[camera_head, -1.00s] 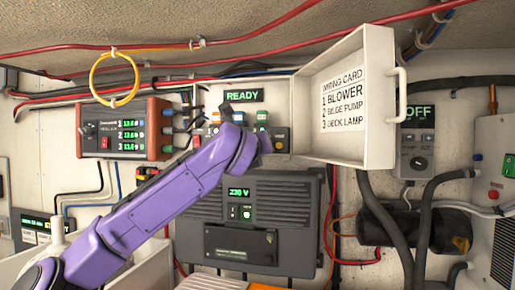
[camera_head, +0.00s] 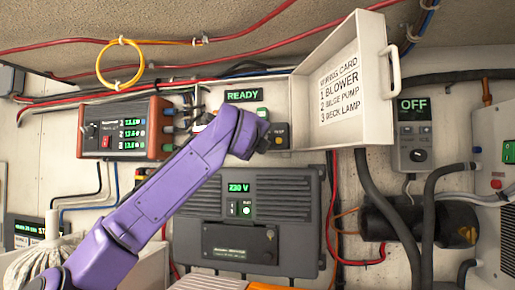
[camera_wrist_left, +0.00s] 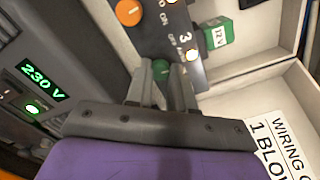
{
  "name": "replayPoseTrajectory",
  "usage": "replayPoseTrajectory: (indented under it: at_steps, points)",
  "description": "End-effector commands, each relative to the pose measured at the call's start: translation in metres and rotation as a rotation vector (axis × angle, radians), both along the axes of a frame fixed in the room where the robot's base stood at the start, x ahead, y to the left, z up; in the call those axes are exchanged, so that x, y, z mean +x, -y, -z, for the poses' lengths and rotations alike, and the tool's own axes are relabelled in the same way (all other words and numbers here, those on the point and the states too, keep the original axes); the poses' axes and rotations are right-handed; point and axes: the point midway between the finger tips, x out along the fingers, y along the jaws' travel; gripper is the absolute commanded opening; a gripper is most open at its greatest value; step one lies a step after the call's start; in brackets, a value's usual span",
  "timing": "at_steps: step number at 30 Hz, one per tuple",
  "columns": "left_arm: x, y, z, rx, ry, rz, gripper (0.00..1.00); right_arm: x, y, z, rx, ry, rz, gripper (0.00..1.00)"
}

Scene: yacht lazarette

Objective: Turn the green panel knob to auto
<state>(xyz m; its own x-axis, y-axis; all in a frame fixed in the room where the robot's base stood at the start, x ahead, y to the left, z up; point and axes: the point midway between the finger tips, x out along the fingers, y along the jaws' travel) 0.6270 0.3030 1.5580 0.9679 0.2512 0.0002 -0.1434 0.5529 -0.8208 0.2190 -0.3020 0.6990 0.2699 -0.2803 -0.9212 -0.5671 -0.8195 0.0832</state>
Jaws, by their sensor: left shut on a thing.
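The switch panel (camera_wrist_left: 160,22) has an orange knob (camera_wrist_left: 129,12) and a green knob (camera_wrist_left: 161,70), both visible in the left wrist view. My left gripper (camera_wrist_left: 162,75) is shut on the green knob, with one finger on each side of it. Lit marks and partly readable white labels sit beside the knobs. The knob's pointer is not clear. In the head view my purple wrist covers most of the panel and the knob. A green READY display (camera_head: 242,96) shows above it. My right gripper is not in view.
An open white cover (camera_head: 378,90) with a wiring card (camera_head: 338,84) stands just right of the panel. A grey 230 V unit (camera_head: 290,222) is below. A red-brown meter box (camera_head: 160,128) is at left. A green 12V block (camera_wrist_left: 217,34) sits beside the panel.

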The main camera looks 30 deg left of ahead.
Motion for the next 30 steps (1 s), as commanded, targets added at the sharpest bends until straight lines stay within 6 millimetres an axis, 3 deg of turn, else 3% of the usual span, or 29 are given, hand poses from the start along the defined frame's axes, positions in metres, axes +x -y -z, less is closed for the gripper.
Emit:
replayPoseTrajectory:
  at_steps: [21,22,24,30]
  points:
    - [0.0003,0.0002,0.0004,-0.083,0.02,0.0,0.0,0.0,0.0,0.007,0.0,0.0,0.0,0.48]
    - [0.0003,0.0002,0.0004,-0.083,0.02,0.0,0.26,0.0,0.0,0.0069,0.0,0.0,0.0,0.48]
    - [0.0003,0.0002,0.0004,-0.082,0.02,0.0,0.48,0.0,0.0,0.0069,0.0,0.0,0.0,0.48]
    - [0.0001,0.0002,0.0003,-0.082,0.02,0.0,0.48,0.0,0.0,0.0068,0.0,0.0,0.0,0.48]
